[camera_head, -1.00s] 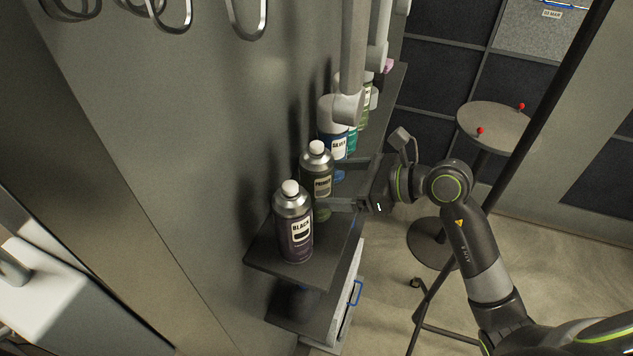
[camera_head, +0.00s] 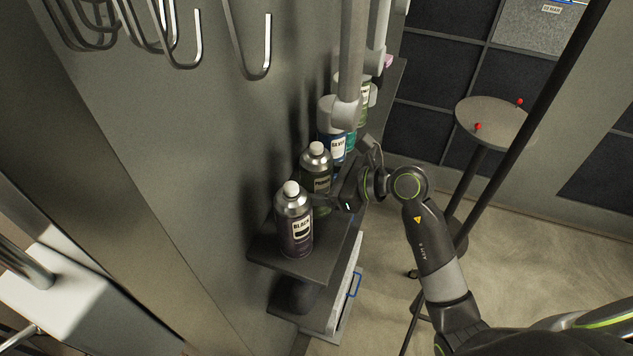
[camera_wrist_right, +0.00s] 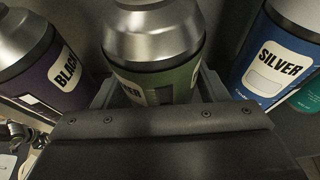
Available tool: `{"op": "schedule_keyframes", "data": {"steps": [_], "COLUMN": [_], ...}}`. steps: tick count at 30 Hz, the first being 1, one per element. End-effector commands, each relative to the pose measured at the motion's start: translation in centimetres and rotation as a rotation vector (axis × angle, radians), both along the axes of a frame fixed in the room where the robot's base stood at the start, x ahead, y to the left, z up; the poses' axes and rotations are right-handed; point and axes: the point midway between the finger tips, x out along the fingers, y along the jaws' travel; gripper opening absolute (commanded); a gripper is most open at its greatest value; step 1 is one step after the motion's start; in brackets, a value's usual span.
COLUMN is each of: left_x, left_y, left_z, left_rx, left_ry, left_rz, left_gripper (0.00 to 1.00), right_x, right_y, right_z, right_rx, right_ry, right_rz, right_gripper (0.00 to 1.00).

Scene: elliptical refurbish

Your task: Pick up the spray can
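Several spray cans stand upright in a row on a dark wall shelf (camera_head: 285,258). The green-labelled primer can (camera_head: 317,172) is second from the front, behind the purple-black "BLACK" can (camera_head: 295,228). My right gripper (camera_head: 328,196) reaches in from the right at the primer can. In the right wrist view, the fingers of my right gripper (camera_wrist_right: 155,88) lie on either side of the green can (camera_wrist_right: 155,50); firm contact is not visible. The "BLACK" can (camera_wrist_right: 45,65) is to the left and the blue "SILVER" can (camera_wrist_right: 275,62) to the right. My left gripper is out of view.
The blue can (camera_head: 333,142) and other cans stand behind the primer can, close together. Light grey fixtures (camera_head: 342,110) hang above the rear cans. Metal hooks (camera_head: 250,60) are on the wall. A round table (camera_head: 497,120) stands at right.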

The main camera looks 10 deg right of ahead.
Motion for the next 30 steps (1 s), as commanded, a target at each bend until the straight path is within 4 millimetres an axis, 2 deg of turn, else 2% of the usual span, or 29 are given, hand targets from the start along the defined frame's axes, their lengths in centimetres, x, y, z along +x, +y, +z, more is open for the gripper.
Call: {"op": "schedule_keyframes", "data": {"steps": [1,6,8,17,23,26,30], "left_x": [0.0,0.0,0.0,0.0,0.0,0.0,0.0], "left_y": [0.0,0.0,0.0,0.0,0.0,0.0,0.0], "left_z": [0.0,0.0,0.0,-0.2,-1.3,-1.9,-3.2], "left_rx": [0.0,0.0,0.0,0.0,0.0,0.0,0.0], "left_ry": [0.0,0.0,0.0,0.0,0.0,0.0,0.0], "left_rz": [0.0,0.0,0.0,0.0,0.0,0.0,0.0], "left_gripper": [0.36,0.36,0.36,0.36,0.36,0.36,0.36], "right_x": [0.0,0.0,0.0,0.0,-0.1,-0.1,-0.2], "right_y": [0.0,0.0,0.0,0.0,-0.3,-0.3,-0.3], "right_z": [0.0,0.0,0.1,0.2,0.6,2.3,5.4], "right_rx": [0.0,0.0,0.001,0.001,0.001,-0.001,-0.003], "right_ry": [0.0,0.0,-0.003,-0.004,-0.008,-0.014,-0.016], "right_rz": [0.0,0.0,0.001,0.0,0.001,0.003,0.003], "right_gripper": [0.6,0.38,0.32,0.32,0.32,0.32,0.32]}}
